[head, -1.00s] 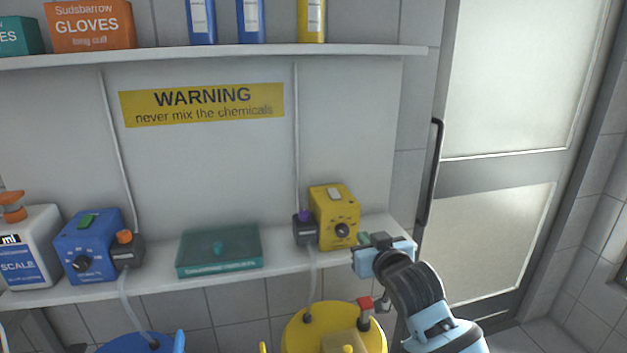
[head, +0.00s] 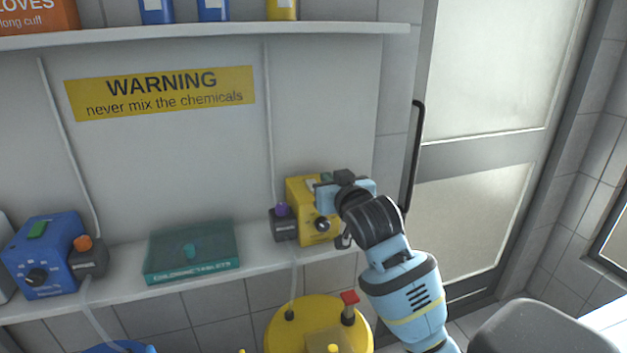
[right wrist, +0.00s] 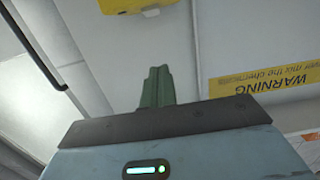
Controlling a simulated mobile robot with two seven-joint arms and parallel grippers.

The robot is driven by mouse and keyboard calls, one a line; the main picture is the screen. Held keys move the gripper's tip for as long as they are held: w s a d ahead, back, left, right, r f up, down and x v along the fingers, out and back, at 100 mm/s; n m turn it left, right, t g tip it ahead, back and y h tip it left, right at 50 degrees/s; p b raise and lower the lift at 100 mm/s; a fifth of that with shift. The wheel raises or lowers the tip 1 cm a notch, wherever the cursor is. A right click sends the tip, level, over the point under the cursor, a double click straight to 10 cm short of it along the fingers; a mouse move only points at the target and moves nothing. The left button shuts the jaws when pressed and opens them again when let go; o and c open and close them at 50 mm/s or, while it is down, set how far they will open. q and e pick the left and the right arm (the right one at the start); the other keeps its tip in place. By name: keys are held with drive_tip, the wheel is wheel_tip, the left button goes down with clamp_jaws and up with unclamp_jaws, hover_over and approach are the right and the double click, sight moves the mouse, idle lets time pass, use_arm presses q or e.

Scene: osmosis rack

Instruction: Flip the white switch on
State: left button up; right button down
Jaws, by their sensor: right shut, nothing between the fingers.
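The white switch (head: 311,184) is on top of the yellow box (head: 303,212), which stands at the right end of the lower shelf. The switch is small and partly crowded by my right gripper (head: 325,179), so its position is hard to read. My right gripper is shut and empty, with its green fingertips right by the top of the box. I cannot tell whether they touch the switch. In the right wrist view the shut green fingers (right wrist: 156,86) point towards a yellow shape, apparently the box, at the top edge. My left gripper is not in view.
A dark socket with a purple knob (head: 284,224) adjoins the box. A teal case (head: 193,252) and a blue box (head: 42,256) stand further left. A yellow drum (head: 290,325) with a red-topped fitting stands below. The upper shelf (head: 200,36) overhangs; a door handle (head: 415,155) is right.

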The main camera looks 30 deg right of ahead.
hover_over(314, 180)
drive_tip(key=s+a, duration=0.2)
drive_tip(key=s, duration=0.1)
drive_tip(key=shift+d+f, duration=0.2)
drive_tip(key=shift+f, duration=0.3)
drive_tip(key=shift+w+f, duration=0.2)
drive_tip(key=shift+f, duration=1.05)
drive_tip(key=shift+w+f, duration=0.1)
drive_tip(key=shift+f, duration=0.65)
